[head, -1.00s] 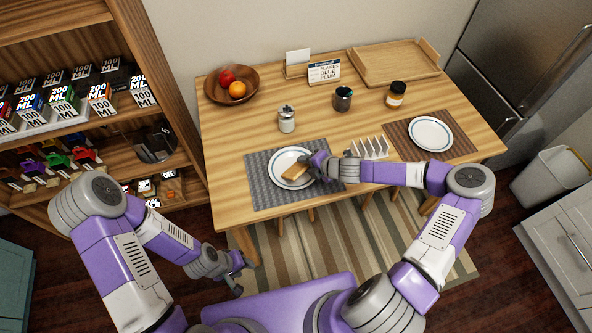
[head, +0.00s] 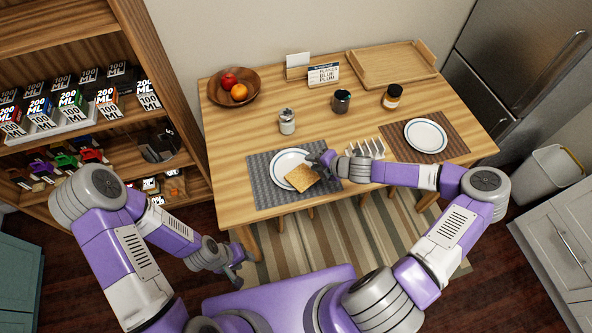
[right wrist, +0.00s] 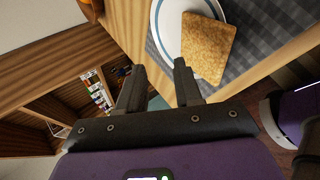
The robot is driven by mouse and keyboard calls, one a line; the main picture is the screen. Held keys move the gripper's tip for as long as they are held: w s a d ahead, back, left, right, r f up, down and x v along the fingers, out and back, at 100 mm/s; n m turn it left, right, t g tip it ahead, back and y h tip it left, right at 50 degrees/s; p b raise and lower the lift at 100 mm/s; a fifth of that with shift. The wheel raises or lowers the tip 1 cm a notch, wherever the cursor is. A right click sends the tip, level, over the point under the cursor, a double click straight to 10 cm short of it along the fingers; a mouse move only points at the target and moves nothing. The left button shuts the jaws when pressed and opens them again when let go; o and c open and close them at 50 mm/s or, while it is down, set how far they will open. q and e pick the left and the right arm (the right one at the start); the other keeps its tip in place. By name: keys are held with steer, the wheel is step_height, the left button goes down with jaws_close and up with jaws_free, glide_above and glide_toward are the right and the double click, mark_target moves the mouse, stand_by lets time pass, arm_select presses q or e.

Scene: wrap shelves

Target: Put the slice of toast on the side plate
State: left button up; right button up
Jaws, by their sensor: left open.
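The golden-brown slice of toast (head: 301,177) lies broad side up on the white side plate (head: 282,160) with the blue ring. One end of the toast reaches past the plate's front rim over the mat. The right wrist view also shows the toast (right wrist: 208,48) and part of the plate (right wrist: 169,30). My right gripper (head: 318,160) is at the plate's right side. In the right wrist view its fingers (right wrist: 158,82) are apart with nothing between them, one close beside the toast. My left gripper (head: 238,268) is open and empty in front of the table, low down.
The plate is on a grey woven placemat (head: 262,188). A white toast rack (head: 368,149) stands just behind my right forearm. A second plate (head: 426,135) is on a brown mat to the right. A shaker (head: 287,122), dark cup (head: 341,101) and jar (head: 391,97) stand behind.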

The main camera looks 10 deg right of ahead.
arm_select(q)
step_height(320, 180, up, 4)
steer(key=p, duration=0.3)
arm_select(e)
steer(key=r, duration=0.2)
steer(key=s+r, duration=0.1)
steer(key=r, duration=0.1)
steer(key=shift+d+r, duration=0.1)
steer(key=shift+d, duration=0.25)
steer(key=s+a+f+n+g+b, duration=0.45)
steer(key=s+a+f+n, duration=0.7)
steer(key=n, duration=0.85)
arm_select(q)
step_height(320, 180, down, 9)
steer(key=b, duration=0.4)
arm_select(e)
steer(key=s+f+n+g, duration=0.1)
steer(key=s+f+n, duration=0.1)
steer(key=n, duration=0.6)
steer(key=s+f+n+g+h, duration=0.1)
steer(key=s+f+n, duration=0.1)
steer(key=s+n, duration=0.3)
steer(key=s+f+n+g, duration=0.1)
steer(key=s+f+n, duration=0.1)
steer(key=n, duration=0.9)
steer(key=shift+s+d+f, duration=0.35)
steer(key=shift+s, duration=0.55)
